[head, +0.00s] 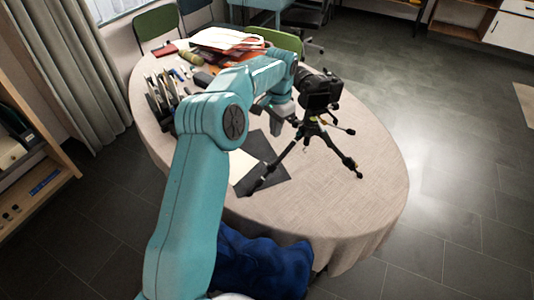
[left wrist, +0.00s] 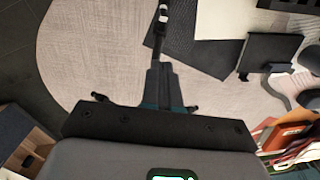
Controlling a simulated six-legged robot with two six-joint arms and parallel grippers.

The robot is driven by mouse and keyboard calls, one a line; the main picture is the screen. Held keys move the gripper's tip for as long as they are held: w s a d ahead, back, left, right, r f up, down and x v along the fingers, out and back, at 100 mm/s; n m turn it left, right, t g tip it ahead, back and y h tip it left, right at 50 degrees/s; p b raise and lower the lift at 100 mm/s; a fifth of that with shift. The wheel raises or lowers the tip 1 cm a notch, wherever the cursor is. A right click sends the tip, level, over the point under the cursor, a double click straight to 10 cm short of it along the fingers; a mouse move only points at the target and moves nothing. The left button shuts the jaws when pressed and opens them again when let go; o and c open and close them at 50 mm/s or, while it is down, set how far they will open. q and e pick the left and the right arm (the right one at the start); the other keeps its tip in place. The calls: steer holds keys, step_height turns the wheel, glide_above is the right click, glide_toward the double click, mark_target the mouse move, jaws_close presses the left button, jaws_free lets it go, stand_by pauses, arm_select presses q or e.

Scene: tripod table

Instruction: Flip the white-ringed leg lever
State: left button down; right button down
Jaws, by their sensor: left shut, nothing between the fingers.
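The black tripod (head: 312,128) stands on the table with a black camera (head: 319,91) on top and its legs spread. In the left wrist view a dark tripod leg (left wrist: 161,35) runs up from my fingertips to the top edge, with a pale ring (left wrist: 163,17) near its upper end. The lever itself is too small to make out. My left gripper (head: 277,127) is shut and empty, just left of the tripod's upper part. Its fingers also show in the left wrist view (left wrist: 160,68), in line with the leg; I cannot tell whether they touch it. My right gripper is not in view.
The oval table (head: 375,205) has a pale cloth and is clear at the right front. A dark sheet (head: 266,160) lies under the tripod. A rack (head: 160,100), books and papers (head: 225,40) crowd the back left. Chairs (head: 158,26) stand behind; blue fabric (head: 262,262) is in front.

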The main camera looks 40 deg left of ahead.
arm_select(q)
glide_toward(268, 164)
steer(key=w+f, duration=0.1)
steer(key=w, duration=0.1)
steer(key=f, duration=0.1)
steer(key=s+f+p, duration=0.1)
steer(key=f, duration=0.1)
steer(key=shift+s+f+p, duration=0.2)
steer(key=shift+s+p, duration=0.1)
steer(key=shift+s, duration=0.05)
steer(key=shift+s+f, duration=0.4)
steer(key=shift+s, duration=0.1)
steer(key=shift+w+a+f, duration=0.1)
